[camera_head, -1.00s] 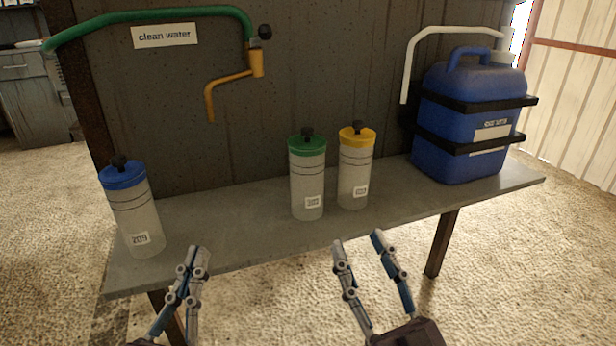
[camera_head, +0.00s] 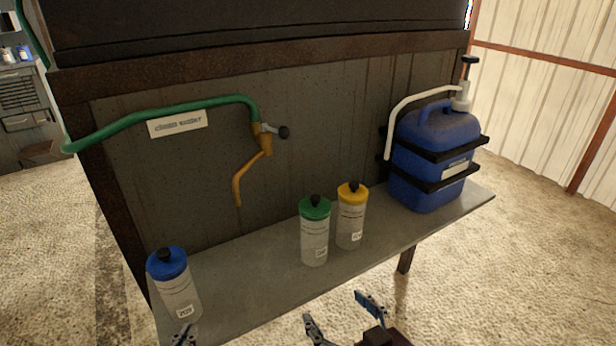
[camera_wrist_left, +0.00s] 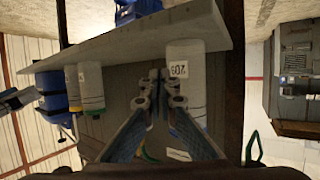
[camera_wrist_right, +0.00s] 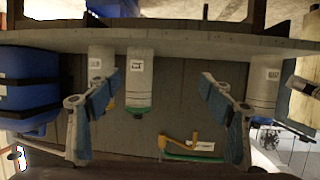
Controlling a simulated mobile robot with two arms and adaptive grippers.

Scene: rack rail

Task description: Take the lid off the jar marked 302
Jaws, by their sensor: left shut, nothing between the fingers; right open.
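Three clear jars with knobbed lids stand on the grey shelf. The blue-lidded jar (camera_head: 178,295) at the left is marked 209. The green-lidded jar (camera_head: 314,240) is in the middle, with the yellow-lidded jar (camera_head: 350,222) just right of it; their labels are too small to read surely. All three lids are on. My left gripper (camera_head: 184,336) is shut and empty, low in front of the 209 jar, which also shows in the left wrist view (camera_wrist_left: 187,90). My right gripper (camera_head: 338,308) is open and empty, in front of and below the green-lidded jar, seen between its fingers in the right wrist view (camera_wrist_right: 140,75).
The shelf (camera_head: 250,280) is bare between the blue and green lids. A blue canister (camera_head: 425,175) with a pump stands at its right end. Above hang a green pipe (camera_head: 190,108), an orange spout (camera_head: 250,172) and a "clean water" sign (camera_head: 178,124). A dark panel backs the shelf.

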